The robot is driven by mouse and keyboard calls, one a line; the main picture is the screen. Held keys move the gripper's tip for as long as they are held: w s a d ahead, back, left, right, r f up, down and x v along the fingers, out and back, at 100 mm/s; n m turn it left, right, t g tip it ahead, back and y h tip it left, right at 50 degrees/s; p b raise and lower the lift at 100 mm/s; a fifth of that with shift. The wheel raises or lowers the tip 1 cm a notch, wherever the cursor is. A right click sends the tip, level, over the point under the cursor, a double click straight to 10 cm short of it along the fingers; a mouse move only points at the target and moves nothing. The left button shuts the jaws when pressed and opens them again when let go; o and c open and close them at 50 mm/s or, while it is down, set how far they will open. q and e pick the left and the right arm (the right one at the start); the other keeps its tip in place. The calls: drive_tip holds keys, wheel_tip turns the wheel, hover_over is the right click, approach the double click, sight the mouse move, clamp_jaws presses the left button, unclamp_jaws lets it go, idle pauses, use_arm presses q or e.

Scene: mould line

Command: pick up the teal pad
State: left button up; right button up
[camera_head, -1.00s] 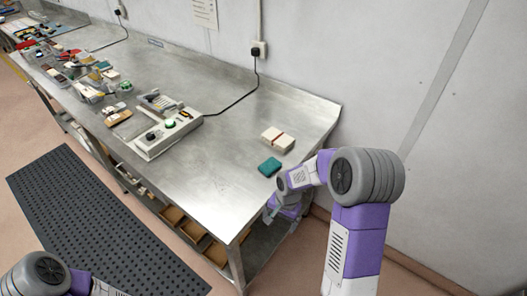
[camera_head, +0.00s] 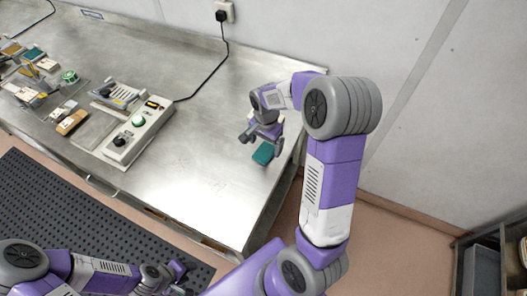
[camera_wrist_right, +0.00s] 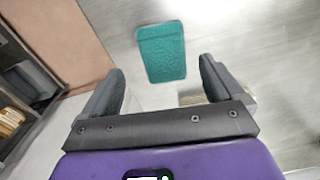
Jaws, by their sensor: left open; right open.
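The teal pad (camera_head: 263,154) lies flat on the metal bench near its right end. My right gripper (camera_head: 261,139) is open and empty above the bench, close to the pad. In the right wrist view the teal pad (camera_wrist_right: 162,52) shows whole, ahead of the gap between the two open fingers (camera_wrist_right: 160,72). The gripper appears apart from it. My left gripper (camera_head: 178,276) is open at the lower left, over the dark floor mat and away from the bench top.
The metal bench (camera_head: 200,185) is clear left of the pad. A control box (camera_head: 138,135) with a green button stands further left, near several small parts. A pale block (camera_wrist_right: 190,97) is partly hidden behind my right gripper. A shelf unit (camera_head: 485,262) stands at the lower right.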

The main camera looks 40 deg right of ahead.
sight(265, 151)
drive_tip(key=f, duration=0.4)
drive_tip(key=shift+w+b, duration=0.2)
drive_tip(key=shift+b, duration=0.1)
drive_tip(key=c, duration=1.1)
